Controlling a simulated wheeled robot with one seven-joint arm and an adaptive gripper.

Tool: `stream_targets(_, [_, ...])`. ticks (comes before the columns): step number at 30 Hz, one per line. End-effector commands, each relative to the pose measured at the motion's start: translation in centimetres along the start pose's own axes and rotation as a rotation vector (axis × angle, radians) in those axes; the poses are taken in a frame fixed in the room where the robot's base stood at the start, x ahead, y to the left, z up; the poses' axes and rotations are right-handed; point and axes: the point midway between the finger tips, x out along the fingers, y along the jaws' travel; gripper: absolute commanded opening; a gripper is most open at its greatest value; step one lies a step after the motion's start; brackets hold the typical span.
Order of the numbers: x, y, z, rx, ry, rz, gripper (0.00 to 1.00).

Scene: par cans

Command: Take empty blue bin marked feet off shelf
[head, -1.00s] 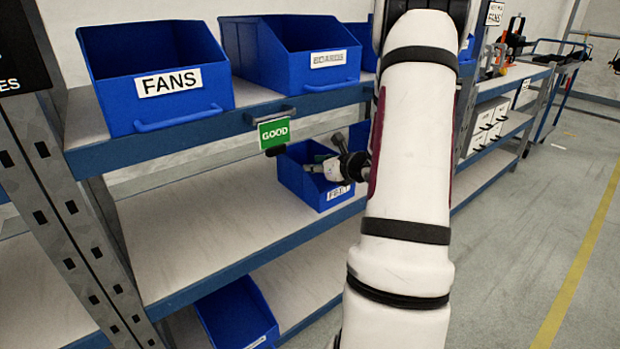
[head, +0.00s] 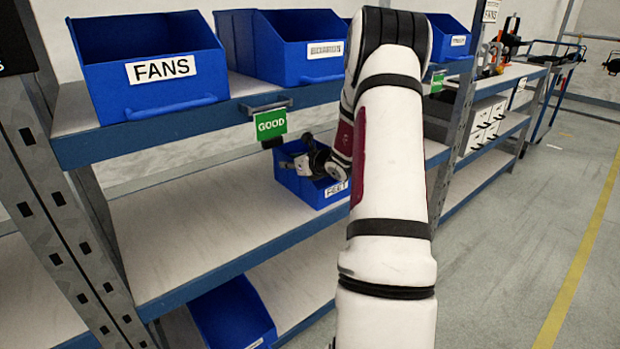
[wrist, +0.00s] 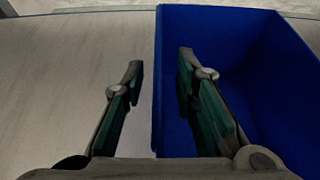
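The blue bin marked FEET (head: 322,192) sits on the middle shelf, its label facing the aisle. In the head view my gripper (head: 302,165) is at the bin's left side, partly hidden by my wrist. In the wrist view the bin (wrist: 270,75) fills the right half and looks empty in the part that shows. My gripper (wrist: 158,85) is open, with its left finger outside the bin over the bare shelf and its right finger over the bin's inside. The bin's left wall lies between the two fingers. I cannot tell whether either finger touches it.
The middle shelf (head: 190,225) is bare left of the bin. Above are the FANS bin (head: 160,72) and another blue bin (head: 290,60). A green GOOD sign (head: 270,124) hangs from the upper shelf edge close by. Another blue bin (head: 232,318) is on the lower shelf.

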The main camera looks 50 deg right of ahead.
Motion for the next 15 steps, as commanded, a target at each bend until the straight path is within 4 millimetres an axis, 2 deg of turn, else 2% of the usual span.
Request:
stream_targets(5, [-0.03, 0.01, 0.03, 0.0, 0.0, 0.0, 0.24])
stream_targets(8, [-0.04, 0.01, 0.02, 0.0, 0.0, 0.0, 0.02])
stream_targets(15, [-0.05, 0.0, 0.08, 0.0, -0.001, 0.0, 0.0])
